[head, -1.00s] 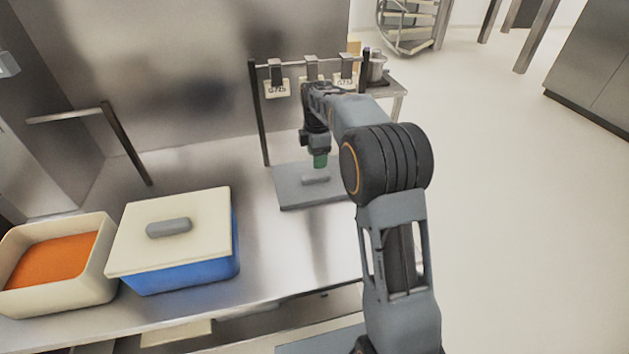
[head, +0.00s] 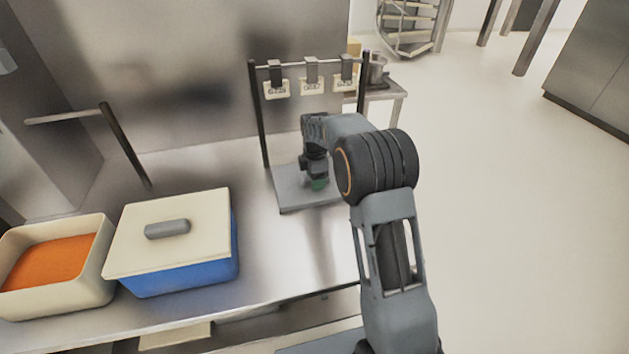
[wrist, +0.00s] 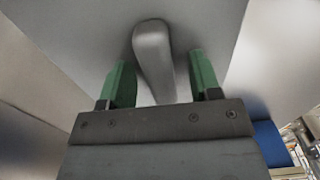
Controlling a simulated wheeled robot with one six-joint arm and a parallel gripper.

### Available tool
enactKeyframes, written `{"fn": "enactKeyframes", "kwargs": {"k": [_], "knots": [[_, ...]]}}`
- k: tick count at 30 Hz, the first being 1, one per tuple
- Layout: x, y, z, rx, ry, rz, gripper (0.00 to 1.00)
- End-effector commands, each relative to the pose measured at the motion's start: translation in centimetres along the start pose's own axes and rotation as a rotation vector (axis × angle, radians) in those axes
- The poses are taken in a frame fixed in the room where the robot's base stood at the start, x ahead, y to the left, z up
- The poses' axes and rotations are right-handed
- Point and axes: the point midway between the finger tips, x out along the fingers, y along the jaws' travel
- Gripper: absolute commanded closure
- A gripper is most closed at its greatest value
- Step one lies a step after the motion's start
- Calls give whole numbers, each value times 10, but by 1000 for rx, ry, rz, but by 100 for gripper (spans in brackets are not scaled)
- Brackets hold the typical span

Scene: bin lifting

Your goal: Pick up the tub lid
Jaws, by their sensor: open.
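A flat grey lid (head: 290,198) with a bar handle lies on the steel counter below a rack. In the wrist view the lid (wrist: 75,40) fills the upper part, and its rounded grey handle (wrist: 153,55) stands between my two green fingers. My gripper (head: 318,185) is low over this lid in the head view and hides its handle there. In the wrist view my gripper (wrist: 161,78) is open, with a finger on each side of the handle and a gap visible on both sides. A cream lid (head: 130,235) with a grey handle (head: 167,229) sits on a blue tub (head: 185,277) to the left.
A cream tub (head: 95,295) with orange contents stands at the far left. A black-posted rack (head: 254,110) with hanging labels rises behind the grey lid. A bent rail (head: 125,145) stands at the back left. The counter between blue tub and grey lid is clear.

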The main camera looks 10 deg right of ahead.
Motion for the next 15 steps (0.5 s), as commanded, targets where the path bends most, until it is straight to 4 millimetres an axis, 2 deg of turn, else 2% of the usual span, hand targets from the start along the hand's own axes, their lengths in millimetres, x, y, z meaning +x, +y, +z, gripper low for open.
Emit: {"fn": "enactKeyframes", "kwargs": {"k": [3, 15], "knots": [[0, 0, 0, 0, 0, 0, 43], [-1, 0, 0, 0, 0, 0, 81]]}}
